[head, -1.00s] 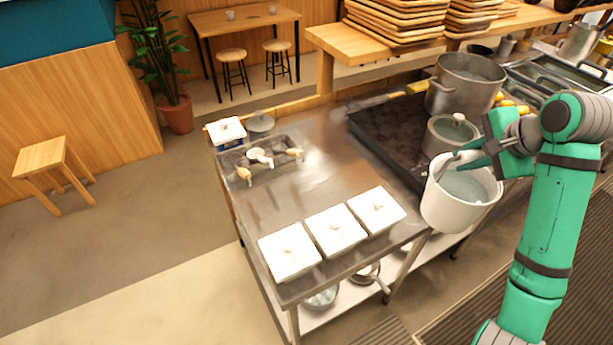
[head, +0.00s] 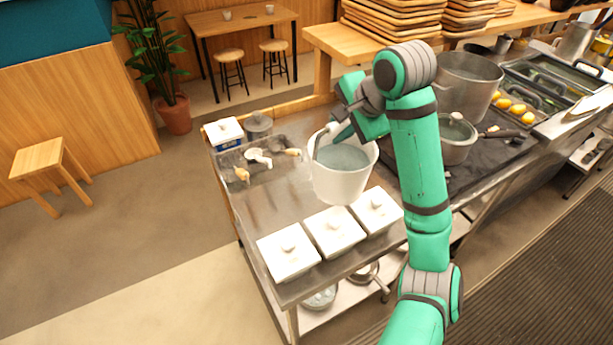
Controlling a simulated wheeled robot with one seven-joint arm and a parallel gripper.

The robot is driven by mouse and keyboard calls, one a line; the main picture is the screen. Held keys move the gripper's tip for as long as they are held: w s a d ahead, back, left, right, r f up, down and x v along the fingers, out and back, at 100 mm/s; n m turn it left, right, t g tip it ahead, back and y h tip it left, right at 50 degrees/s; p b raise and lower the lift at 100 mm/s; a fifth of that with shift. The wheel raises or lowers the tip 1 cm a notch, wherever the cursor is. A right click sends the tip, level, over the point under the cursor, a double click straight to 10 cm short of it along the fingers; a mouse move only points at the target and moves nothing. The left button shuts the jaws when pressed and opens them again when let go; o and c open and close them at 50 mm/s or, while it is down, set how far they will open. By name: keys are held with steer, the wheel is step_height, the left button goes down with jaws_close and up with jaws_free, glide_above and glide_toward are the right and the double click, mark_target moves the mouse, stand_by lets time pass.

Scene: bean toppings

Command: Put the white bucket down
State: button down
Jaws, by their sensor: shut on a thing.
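The white bucket (head: 341,183) is upright over the middle of the steel table (head: 262,208), behind the white lidded boxes. Its inside looks greyish. My gripper (head: 328,138) is at the bucket's upper rim and is shut on it, with the arm reaching in from the right. I cannot tell whether the bucket's base touches the table or hangs a little above it.
Three white lidded boxes (head: 334,231) line the table's front edge, close to the bucket. A tray with small scoops (head: 258,158) lies at the back left. A lidded pot (head: 457,140) and a large pot (head: 467,82) stand to the right.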

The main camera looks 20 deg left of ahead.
mark_target(342, 157)
steer(key=s+a, duration=0.4)
steer(key=a, duration=0.2)
steer(key=w+f, duration=1.3)
steer(key=shift+w+f, duration=0.3)
steer(key=shift+w, duration=0.1)
steer(key=shift+f, duration=0.1)
steer(key=c, duration=1.6)
jaws_free()
steer(key=shift+f, duration=0.1)
